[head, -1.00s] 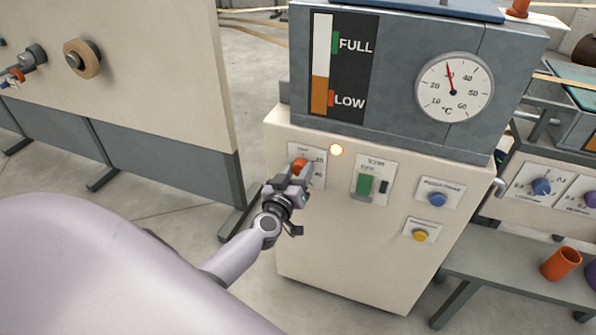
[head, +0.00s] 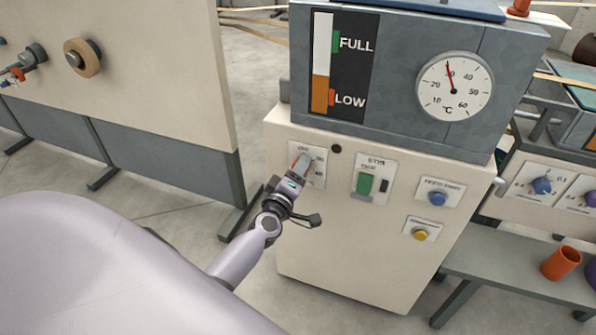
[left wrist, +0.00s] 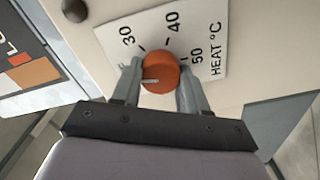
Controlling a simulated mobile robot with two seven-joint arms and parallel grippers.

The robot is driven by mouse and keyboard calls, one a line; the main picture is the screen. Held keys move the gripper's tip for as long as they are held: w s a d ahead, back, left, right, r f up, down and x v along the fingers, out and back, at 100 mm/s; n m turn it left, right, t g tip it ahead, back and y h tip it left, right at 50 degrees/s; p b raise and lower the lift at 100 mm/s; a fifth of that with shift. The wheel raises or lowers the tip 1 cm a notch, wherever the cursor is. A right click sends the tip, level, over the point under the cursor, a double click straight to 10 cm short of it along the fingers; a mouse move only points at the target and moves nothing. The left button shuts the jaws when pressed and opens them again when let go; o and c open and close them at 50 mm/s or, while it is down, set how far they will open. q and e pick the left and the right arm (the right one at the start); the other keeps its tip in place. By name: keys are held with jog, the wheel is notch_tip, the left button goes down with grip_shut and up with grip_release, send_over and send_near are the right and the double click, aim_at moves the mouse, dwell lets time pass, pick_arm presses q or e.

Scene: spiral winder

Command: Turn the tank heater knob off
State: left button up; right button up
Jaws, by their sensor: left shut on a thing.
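The tank heater knob (left wrist: 160,72) is a round orange knob on a white plate (left wrist: 208,45) marked 30, 40, 50 and HEAT °C. My left gripper (left wrist: 158,76) is shut on the knob, one finger on each side. The knob's white pointer line points left in the left wrist view, away from the numbers. In the head view my left gripper (head: 303,166) covers most of the knob at the upper left of the cream cabinet front. The lamp (head: 336,149) beside the plate is dark. My right gripper is not in view.
On the same cabinet front are a green switch (head: 365,184), a blue button (head: 438,199) and a yellow button (head: 421,235). The grey tank above carries a level gauge (head: 321,62) and a temperature dial (head: 455,86).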

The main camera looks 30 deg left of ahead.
pick_arm(q)
jog(key=shift+n, duration=1)
jog(key=o, duration=1.1)
jog(key=shift+c, duration=0.2)
jog(key=v, duration=0.7)
jog(key=shift+p, duration=0.4)
jog(key=shift+s, duration=0.15)
jog(key=s+d+f+m+g+h, duration=0.4)
jog(key=s+d+m, duration=0.3)
jog(key=s+m, duration=0.3)
jog(key=s+d+f+m+g+h, duration=0.3)
jog(key=s+d+f+m, duration=0.2)
jog(key=s+d+m, duration=0.35)
notch_tip(320, 180, up, 10)
jog(key=a+m+p, duration=0.1)
jog(key=a+p, duration=0.1)
jog(key=p, duration=1.1)
jog(key=shift+s+a, duration=0.35)
jog(key=shift+s, duration=0.05)
